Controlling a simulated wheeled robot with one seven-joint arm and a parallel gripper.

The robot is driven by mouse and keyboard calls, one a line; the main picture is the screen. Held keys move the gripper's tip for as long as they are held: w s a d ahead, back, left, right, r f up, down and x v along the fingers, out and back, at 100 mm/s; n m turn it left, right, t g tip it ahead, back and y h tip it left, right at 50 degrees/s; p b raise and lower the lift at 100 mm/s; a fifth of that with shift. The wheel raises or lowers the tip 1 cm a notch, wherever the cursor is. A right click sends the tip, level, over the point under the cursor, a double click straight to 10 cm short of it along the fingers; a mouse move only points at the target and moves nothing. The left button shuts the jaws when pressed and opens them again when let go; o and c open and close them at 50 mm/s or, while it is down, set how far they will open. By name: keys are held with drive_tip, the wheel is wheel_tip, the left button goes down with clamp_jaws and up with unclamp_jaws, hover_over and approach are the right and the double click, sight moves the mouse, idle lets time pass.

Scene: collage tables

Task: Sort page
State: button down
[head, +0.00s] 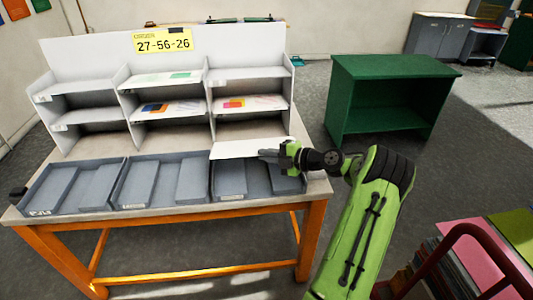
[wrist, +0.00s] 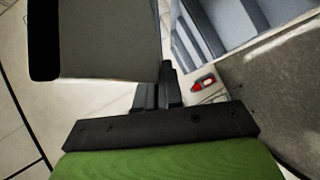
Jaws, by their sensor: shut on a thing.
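My gripper (head: 268,154) is shut on a white page (head: 236,149). It holds the page by its right edge, roughly level, over the back of the right grey tray (head: 229,181) and in front of the right column of the white sorting rack (head: 205,123). In the wrist view, the fingers (wrist: 168,88) show beside a pale sheet with a dark edge (wrist: 100,45), which looks like the held page. Other pages lie on rack shelves: one with green (head: 177,77), one with blue and orange (head: 163,109), and one with orange and pink (head: 245,103). The held page's print is not visible.
A yellow sign (head: 163,40) reading 27-56-26 tops the rack. The middle (head: 122,192) and left (head: 33,197) trays look empty. A green shelf unit (head: 392,70) stands behind right. A cart with coloured sheets (head: 515,232) is at lower right.

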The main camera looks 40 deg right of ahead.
wheel_tip(320, 180, down, 8)
drive_tip(key=b, duration=1)
drive_tip(key=shift+r, duration=0.2)
drive_tip(key=shift+w, duration=0.1)
drive_tip(key=c, duration=1.2)
unclamp_jaws()
drive_tip(key=p+v, duration=0.2)
drive_tip(key=v, duration=1.4)
drive_tip(key=shift+p, duration=0.3)
drive_tip(key=shift+f, duration=0.1)
